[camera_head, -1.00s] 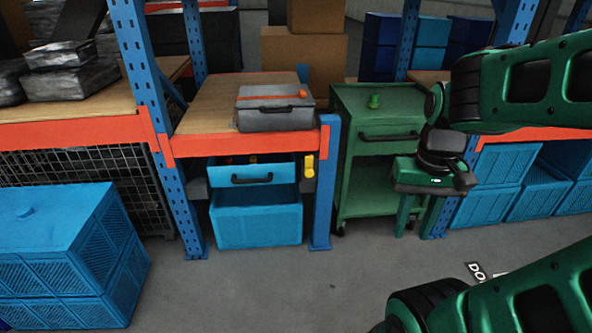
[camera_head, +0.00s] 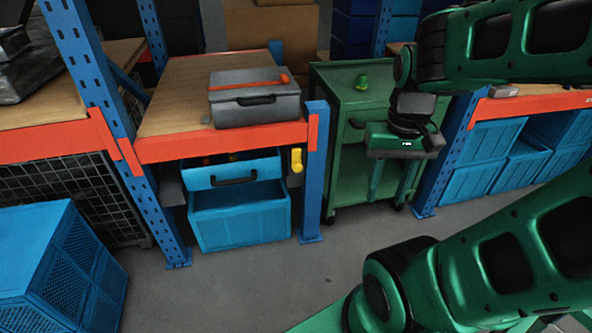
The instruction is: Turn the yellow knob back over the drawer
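The yellow knob (camera_head: 296,160) is on the right side of the drawer opening, by the blue upright. It stands roughly upright, beside the drawer front rather than across it. The blue drawer (camera_head: 200,178) hangs under the orange shelf beam, with a black handle; it looks pulled out a little, as small items show over its front. My gripper (camera_head: 390,185) is right of the knob and well apart from it, in front of the green cart. Its green fingers point down and look spread, with nothing between them; green on green makes their edges hard to see.
A grey case (camera_head: 230,112) with an orange bar sits on the shelf. A blue bin (camera_head: 240,218) is below the drawer. The blue upright (camera_head: 314,175) stands between knob and green cart (camera_head: 345,85). Blue crates (camera_head: 55,270) stand at left. The floor in front is clear.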

